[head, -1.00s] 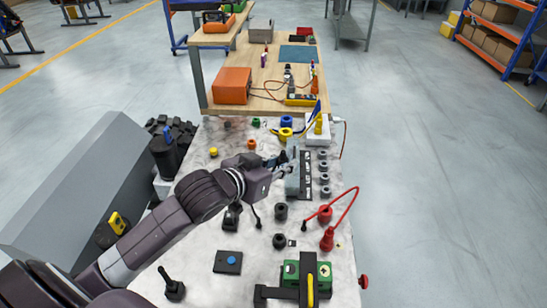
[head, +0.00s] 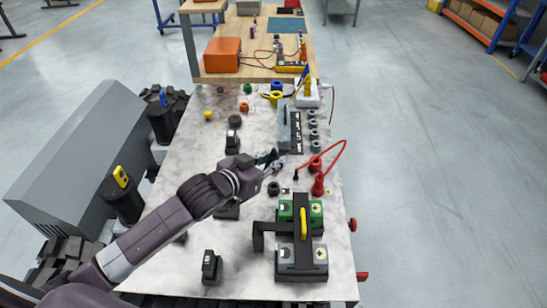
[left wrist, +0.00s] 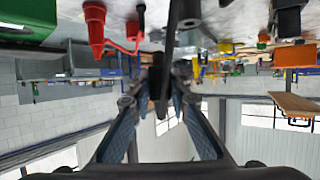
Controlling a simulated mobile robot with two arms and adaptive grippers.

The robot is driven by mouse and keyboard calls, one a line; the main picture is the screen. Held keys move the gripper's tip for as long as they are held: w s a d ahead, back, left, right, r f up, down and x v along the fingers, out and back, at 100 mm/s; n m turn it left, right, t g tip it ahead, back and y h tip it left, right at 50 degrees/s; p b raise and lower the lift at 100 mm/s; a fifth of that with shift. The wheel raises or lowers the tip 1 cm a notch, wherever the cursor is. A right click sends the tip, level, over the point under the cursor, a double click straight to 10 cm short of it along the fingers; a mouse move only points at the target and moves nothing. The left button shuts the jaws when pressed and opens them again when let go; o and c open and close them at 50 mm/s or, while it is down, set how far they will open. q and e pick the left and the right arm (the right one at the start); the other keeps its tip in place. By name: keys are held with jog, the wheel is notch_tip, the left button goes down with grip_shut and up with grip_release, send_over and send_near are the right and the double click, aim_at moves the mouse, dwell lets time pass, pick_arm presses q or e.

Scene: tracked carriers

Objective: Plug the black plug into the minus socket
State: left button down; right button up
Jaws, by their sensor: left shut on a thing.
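My left gripper (head: 272,158) is shut on a slim dark thing that I take to be the black plug. The wrist view shows it as a dark upright shape (left wrist: 156,85) between the fingertips (left wrist: 158,100). In the head view the arm and fingers hide most of it. A black round socket (head: 273,188) stands on the white top just below the gripper in the picture; I cannot read a minus mark on it. A small black piece (head: 296,175) stands to its right. The plug is apart from the black socket. My right gripper is not in view.
A red plug (head: 318,185) with a looped red cable stands by a red socket (head: 315,164), close right of the gripper. A green and grey block (head: 301,262) with a black and yellow bar stands nearer. A strip with grey round sockets (head: 313,134) lies beyond.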

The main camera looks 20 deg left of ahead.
pick_arm(q)
jog(key=shift+f, duration=0.1)
notch_tip(320, 180, down, 4)
jog(key=shift+f+b, duration=0.15)
jog(key=shift+b, duration=1.1)
jog(key=shift+f+b, duration=0.3)
jog(key=shift+f, duration=0.35)
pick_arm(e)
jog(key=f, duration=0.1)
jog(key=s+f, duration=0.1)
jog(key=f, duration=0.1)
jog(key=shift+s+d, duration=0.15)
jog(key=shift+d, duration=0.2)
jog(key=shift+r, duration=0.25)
pick_arm(q)
jog(key=shift+p, duration=0.45)
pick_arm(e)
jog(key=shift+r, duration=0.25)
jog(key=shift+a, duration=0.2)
pick_arm(q)
jog(key=shift+p, duration=0.7)
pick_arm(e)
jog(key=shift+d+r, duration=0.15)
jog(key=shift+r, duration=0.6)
pick_arm(q)
jog(key=shift+f+b, duration=0.5)
jog(key=shift+f, duration=0.6)
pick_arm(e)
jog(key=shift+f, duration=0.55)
